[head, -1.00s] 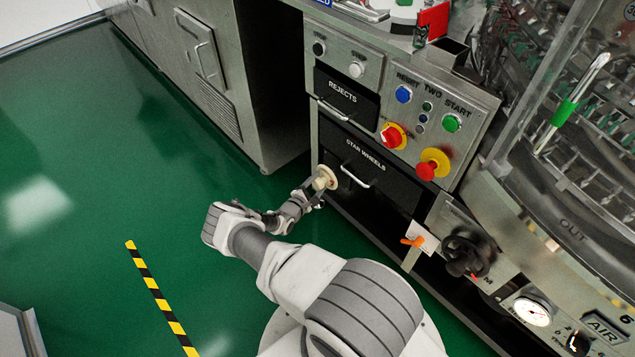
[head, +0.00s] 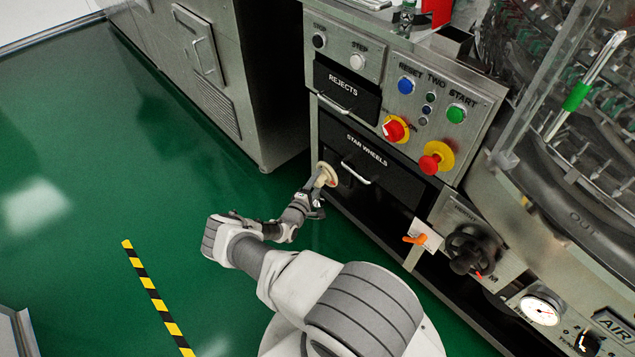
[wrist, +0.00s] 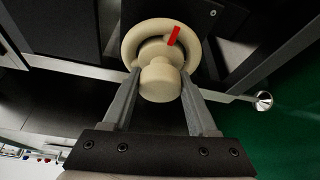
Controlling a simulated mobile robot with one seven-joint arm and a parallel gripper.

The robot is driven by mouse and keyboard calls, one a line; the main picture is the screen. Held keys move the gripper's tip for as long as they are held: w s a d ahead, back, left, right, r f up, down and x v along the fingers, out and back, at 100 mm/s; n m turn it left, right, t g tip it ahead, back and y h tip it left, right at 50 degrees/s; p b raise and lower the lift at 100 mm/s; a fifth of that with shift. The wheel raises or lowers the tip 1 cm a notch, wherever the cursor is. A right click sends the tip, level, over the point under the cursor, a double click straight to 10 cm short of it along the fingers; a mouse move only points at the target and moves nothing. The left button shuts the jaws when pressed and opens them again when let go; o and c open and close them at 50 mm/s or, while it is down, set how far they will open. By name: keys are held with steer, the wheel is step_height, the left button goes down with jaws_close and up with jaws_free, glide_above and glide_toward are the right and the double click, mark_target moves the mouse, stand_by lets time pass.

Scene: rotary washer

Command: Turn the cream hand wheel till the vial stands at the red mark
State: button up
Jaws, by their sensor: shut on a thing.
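The cream hand wheel (head: 328,174) is on the front of the machine, beside the left end of the STAR WHEELS drawer. In the wrist view the wheel (wrist: 133,42) shows a red tab on its hub. My gripper (wrist: 160,78) is shut on the wheel's cream knob, one finger on each side; the head view shows it only small. At the top edge of the head view, a red plate (head: 436,12), perhaps the red mark, stands upright. A small clear and green object (head: 404,20), possibly the vial, is left of it, apart and partly cut off.
The STAR WHEELS drawer handle (head: 356,174) juts out close right of the wheel. A black knob (head: 470,250) and an orange-handled valve (head: 415,239) stick out lower right. Green floor (head: 80,200) is clear to the left. A green-banded rod (head: 577,97) leans at right.

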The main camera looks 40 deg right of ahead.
steer(key=shift+w, duration=0.1)
steer(key=o, duration=1.4)
steer(key=p+v, duration=0.5)
steer(key=v, duration=1.2)
steer(key=shift+a+r, duration=0.1)
steer(key=shift+a, duration=0.2)
steer(key=shift+r, duration=0.1)
